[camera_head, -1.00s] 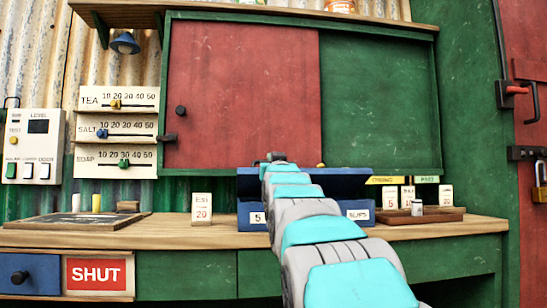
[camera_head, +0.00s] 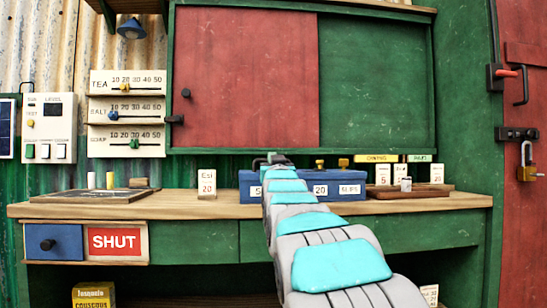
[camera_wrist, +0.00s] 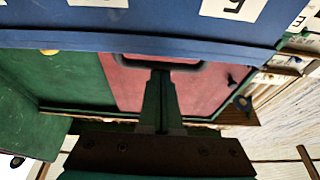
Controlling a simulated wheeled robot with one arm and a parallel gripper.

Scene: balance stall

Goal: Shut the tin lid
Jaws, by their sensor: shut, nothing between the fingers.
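The tin (camera_head: 290,194) is a low blue box on the counter with white labels on its front, including 20 and SLIPS. Its blue lid (camera_head: 300,174) looks down, though I cannot tell whether it is fully seated, as my arm covers part of it. In the wrist view, upside down, the tin (camera_wrist: 180,20) spans the top of the picture with its blue edge near my fingertips. My gripper (camera_wrist: 160,74) is shut and empty; a dark loop shows just by its tips. In the head view my gripper (camera_head: 272,159) is at the tin's top, left of its middle.
Red and green sliding panels (camera_head: 245,85) stand behind.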

